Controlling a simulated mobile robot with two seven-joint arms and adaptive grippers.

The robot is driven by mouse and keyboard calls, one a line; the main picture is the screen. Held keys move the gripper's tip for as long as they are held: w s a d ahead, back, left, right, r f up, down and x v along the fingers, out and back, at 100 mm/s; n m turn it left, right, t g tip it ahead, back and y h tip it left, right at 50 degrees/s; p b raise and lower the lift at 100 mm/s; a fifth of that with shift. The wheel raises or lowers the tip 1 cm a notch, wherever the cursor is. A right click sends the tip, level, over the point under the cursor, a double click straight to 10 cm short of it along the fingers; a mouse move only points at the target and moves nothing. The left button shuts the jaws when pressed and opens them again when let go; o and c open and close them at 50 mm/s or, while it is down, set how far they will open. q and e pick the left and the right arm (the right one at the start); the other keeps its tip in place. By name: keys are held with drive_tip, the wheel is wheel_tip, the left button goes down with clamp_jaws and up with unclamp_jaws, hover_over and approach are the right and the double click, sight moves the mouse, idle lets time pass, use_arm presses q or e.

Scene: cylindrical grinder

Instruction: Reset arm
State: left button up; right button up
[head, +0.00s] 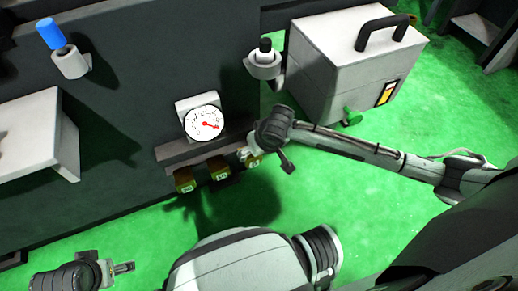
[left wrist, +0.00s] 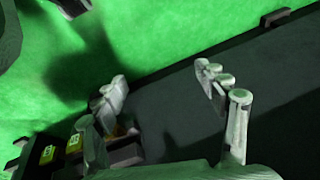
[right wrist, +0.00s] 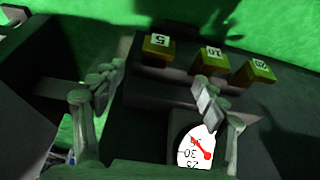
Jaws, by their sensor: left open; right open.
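My right arm comes in from the right in the head view. Its gripper (head: 246,155) is beside the row of yellow blocks under the dial gauge (head: 203,123), and partly covers the rightmost block. In the right wrist view its fingers (right wrist: 159,73) are apart with nothing between them. My left gripper (head: 126,267) is low at the left in the head view, away from the blocks. In the left wrist view its fingers (left wrist: 161,72) are apart and empty, with the dark machine front and green floor beyond.
Yellow blocks marked 5 (right wrist: 158,47), 10 (right wrist: 211,60) and 20 (right wrist: 259,71) sit on a dark ledge. A grey box with a black handle (head: 345,60) stands at upper right. A blue-topped cylinder (head: 51,33) and white shelf (head: 38,135) are at left. Green floor lies open at right.

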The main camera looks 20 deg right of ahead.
drive_tip(key=shift+r, duration=0.1)
idle(0.5)
use_arm(q)
wheel_tip(320, 180, down, 4)
drive_tip(key=shift+w+d+r+p, duration=0.1)
drive_tip(key=shift+w+r+p, duration=0.05)
drive_tip(key=shift+p, duration=0.65)
use_arm(e)
drive_tip(key=s+d+f, duration=0.2)
drive_tip(key=s+d, duration=0.3)
drive_tip(key=s, duration=0.3)
drive_tip(key=s+d+f+n+g+h, duration=0.1)
drive_tip(key=s+d+f, duration=0.2)
drive_tip(key=s+d, duration=0.2)
drive_tip(key=s, duration=0.3)
drive_tip(key=shift+f+h, duration=0.2)
drive_tip(key=shift+h, duration=0.1)
